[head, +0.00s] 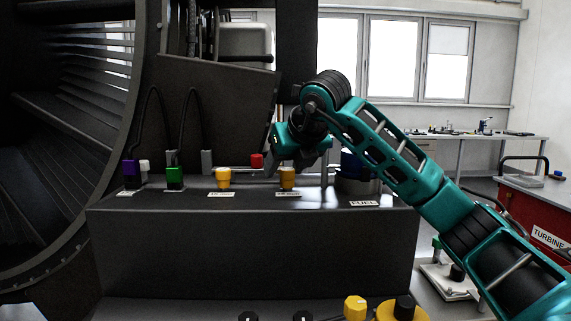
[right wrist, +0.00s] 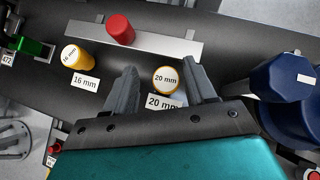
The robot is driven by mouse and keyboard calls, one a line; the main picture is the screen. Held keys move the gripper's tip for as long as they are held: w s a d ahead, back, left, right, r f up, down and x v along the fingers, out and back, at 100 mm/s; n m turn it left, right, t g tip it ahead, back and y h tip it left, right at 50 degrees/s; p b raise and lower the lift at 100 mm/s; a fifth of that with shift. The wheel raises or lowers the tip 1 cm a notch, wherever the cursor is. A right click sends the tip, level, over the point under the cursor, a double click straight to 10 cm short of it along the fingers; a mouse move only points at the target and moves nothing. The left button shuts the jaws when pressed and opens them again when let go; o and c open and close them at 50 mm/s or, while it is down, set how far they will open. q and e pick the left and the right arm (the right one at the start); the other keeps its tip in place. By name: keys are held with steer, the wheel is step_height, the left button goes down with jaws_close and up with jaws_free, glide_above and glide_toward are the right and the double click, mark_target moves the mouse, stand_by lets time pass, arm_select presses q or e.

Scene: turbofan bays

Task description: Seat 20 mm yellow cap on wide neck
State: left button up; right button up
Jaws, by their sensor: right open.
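A yellow cap (head: 287,176) marked 20 mm stands upright on the dark ledge behind its label; it also shows in the right wrist view (right wrist: 166,79). My right gripper (head: 301,161) is open above it, and in the right wrist view its two fingers (right wrist: 160,72) lie on either side of the cap, apart from it. A similar yellow cap (head: 223,177) marked 16 mm (right wrist: 76,57) stands to the left. What is under each cap is hidden or too small to tell, and I cannot make out a bare wide neck. My left gripper is not in view.
A red cap (head: 257,160) sits on a pale bar behind. Green (head: 174,177) and purple (head: 131,168) connectors stand left. A blue fuel cap (right wrist: 285,80) stands close on the right. The turbofan casing rises at left. The ledge's front strip (head: 255,203) is mostly clear.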

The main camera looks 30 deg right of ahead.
steer(key=shift+s+d+f, duration=0.1)
steer(key=shift+d+f, duration=0.05)
steer(key=shift+d, duration=0.25)
steer(key=shift+s, duration=0.1)
steer(key=v, duration=1.3)
steer(key=shift+a, duration=0.35)
